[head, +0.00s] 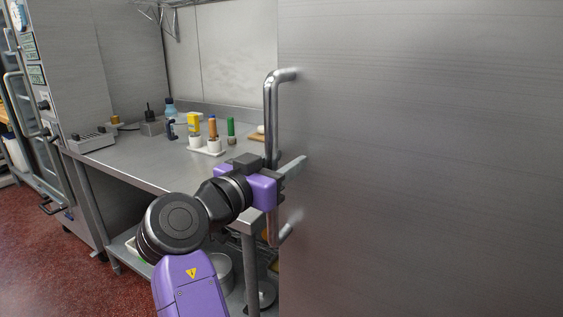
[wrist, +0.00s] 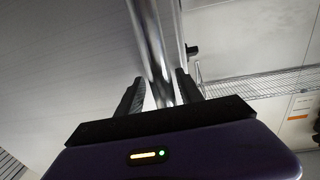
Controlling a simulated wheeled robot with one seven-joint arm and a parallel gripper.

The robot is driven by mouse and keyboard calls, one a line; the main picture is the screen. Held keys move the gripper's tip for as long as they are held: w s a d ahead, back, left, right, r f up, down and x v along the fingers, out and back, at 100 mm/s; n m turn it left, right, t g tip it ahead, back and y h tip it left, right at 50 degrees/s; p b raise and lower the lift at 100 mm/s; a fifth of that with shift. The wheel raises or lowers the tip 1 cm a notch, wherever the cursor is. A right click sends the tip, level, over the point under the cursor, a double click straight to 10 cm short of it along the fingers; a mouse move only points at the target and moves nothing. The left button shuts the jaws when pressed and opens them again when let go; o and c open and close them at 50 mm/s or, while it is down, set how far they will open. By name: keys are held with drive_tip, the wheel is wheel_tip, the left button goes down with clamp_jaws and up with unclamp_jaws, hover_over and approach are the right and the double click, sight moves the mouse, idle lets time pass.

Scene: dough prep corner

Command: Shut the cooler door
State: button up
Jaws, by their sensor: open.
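The cooler door (head: 420,150) is a large brushed steel panel that fills the right half of the head view. Its vertical bar handle (head: 271,115) runs along the door's left edge. My gripper (head: 294,168) is at the lower middle part of the handle. In the wrist view, the handle (wrist: 155,45) passes between the two open fingers of my gripper (wrist: 160,88), with a finger on either side. A gap shows beside the handle, so the fingers are not clamped on it. The door panel (wrist: 70,60) also shows at left there. The cooler's inside and frame are hidden.
A steel worktable (head: 150,165) stands behind and left of the door, with bottles and a white holder (head: 207,150) of coloured items on top. A tall appliance (head: 60,100) stands at far left. Red floor (head: 60,270) is open at lower left.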

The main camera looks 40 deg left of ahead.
drive_tip(key=shift+s+a, duration=0.1)
drive_tip(key=shift+s, duration=0.05)
drive_tip(key=s+d, duration=0.1)
drive_tip(key=s, duration=0.6)
drive_tip(key=shift+s+d, duration=0.15)
drive_tip(key=shift+s, duration=0.1)
idle(0.4)
